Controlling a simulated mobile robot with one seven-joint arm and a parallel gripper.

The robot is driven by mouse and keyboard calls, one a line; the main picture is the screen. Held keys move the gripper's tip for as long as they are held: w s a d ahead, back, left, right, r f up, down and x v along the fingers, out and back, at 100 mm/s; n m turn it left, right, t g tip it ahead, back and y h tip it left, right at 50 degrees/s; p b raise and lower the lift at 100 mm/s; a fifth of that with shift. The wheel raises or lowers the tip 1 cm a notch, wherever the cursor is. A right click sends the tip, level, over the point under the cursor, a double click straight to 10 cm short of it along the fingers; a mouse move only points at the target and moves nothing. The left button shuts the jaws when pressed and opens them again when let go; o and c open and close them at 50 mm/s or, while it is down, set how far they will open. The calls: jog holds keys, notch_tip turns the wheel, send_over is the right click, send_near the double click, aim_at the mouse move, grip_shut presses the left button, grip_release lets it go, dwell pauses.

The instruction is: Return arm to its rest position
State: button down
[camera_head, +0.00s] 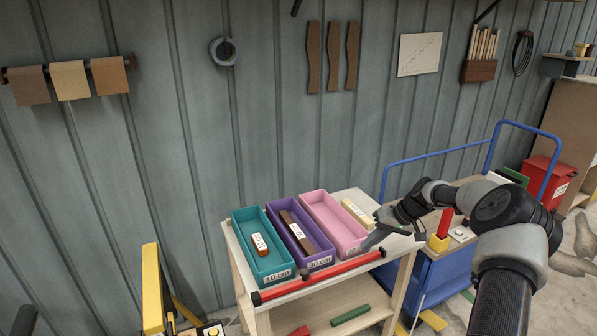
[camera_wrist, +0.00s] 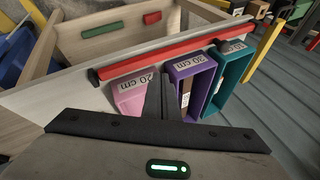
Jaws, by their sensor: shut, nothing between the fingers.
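My gripper (camera_head: 372,242) is shut and empty in the head view. It hangs over the front right of the pink bin (camera_head: 322,214), with my arm reaching in from the right. In the wrist view the closed fingers (camera_wrist: 160,95) point between the pink bin (camera_wrist: 133,97) and the purple bin (camera_wrist: 190,72). The teal bin (camera_head: 245,228) holds a brown labelled block (camera_head: 260,244). The purple bin (camera_head: 275,217) holds a dark brown labelled block (camera_head: 298,232).
The bins stand on a wooden cart (camera_head: 348,278) with a red front bar (camera_head: 318,276). A green block (camera_head: 350,314) lies on its lower shelf. A blue-railed trolley (camera_head: 440,152) stands right of it, under my arm. A corrugated wall (camera_head: 270,110) closes the back.

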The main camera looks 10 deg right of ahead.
jog(key=s+a+r+n+g+h+p, duration=0.1)
jog(key=s+a+r+n+h+p, duration=0.1)
jog(key=s+a+r, duration=0.55)
jog(key=s+a+r+n+g+h+p, duration=0.2)
jog(key=s+a+r, duration=0.2)
jog(key=a+r, duration=0.7)
jog(key=s+a+r+m+t+p, duration=0.1)
jog(key=s+r+t+p, duration=0.1)
jog(key=s+r, duration=0.7)
jog(key=s+a+r+m+t+h+p, duration=0.1)
jog(key=s+r+m+t+p, duration=0.1)
jog(key=s+r, duration=0.7)
jog(key=shift+s+a+r+t, duration=0.4)
jog(key=shift+s+t, duration=0.1)
jog(key=shift+s, duration=3.85)
